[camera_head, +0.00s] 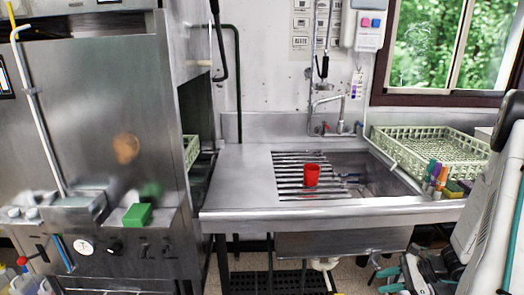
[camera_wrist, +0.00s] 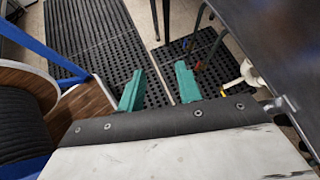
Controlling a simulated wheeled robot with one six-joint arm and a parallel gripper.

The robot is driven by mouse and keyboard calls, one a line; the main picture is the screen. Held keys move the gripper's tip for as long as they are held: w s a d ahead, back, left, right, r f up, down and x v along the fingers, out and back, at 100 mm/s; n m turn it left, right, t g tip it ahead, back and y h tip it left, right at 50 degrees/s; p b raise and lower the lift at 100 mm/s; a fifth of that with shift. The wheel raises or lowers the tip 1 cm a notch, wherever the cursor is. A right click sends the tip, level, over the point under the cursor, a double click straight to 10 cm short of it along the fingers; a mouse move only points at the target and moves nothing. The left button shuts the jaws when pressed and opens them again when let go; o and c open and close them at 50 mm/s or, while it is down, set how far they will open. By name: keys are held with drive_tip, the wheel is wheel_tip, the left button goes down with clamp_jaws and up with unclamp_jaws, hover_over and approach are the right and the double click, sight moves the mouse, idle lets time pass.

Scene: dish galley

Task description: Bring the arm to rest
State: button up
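My gripper (camera_wrist: 160,69) shows in the wrist view with its two teal fingers apart and nothing between them. It points down toward the floor, with black perforated matting (camera_wrist: 92,35) seen beyond the fingers. In the head view my gripper (camera_head: 383,279) is at the lower right, low in front of the sink counter and below its front edge. My white arm runs up along the right edge of that view.
A red cup (camera_head: 311,175) stands on the slatted rack (camera_head: 290,189) by the sink basin (camera_head: 375,186). A pale green dish crate (camera_head: 440,149) and several coloured markers (camera_head: 437,176) are at the right. A green block (camera_head: 138,215) sits on the dishwasher (camera_head: 100,120) ledge at left.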

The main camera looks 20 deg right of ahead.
drive_tip(key=s+a+r+n+g+h, duration=0.15)
drive_tip(key=a+r+n+g, duration=0.25)
drive_tip(key=a+r+n, duration=0.45)
drive_tip(key=s+a+r+n+g, duration=0.25)
drive_tip(key=a+r+n, duration=0.2)
drive_tip(key=r, duration=0.65)
drive_tip(key=s+a+r+n+t+h, duration=0.2)
drive_tip(key=s+a+r+n+h, duration=0.5)
drive_tip(key=r, duration=0.8)
drive_tip(key=s+a+n, duration=0.3)
drive_tip(key=s+a, duration=0.1)
drive_tip(key=a, duration=0.1)
drive_tip(key=shift+a, duration=0.4)
drive_tip(key=shift+o, duration=0.2)
drive_tip(key=shift+d+h, duration=0.15)
drive_tip(key=shift+h, duration=0.1)
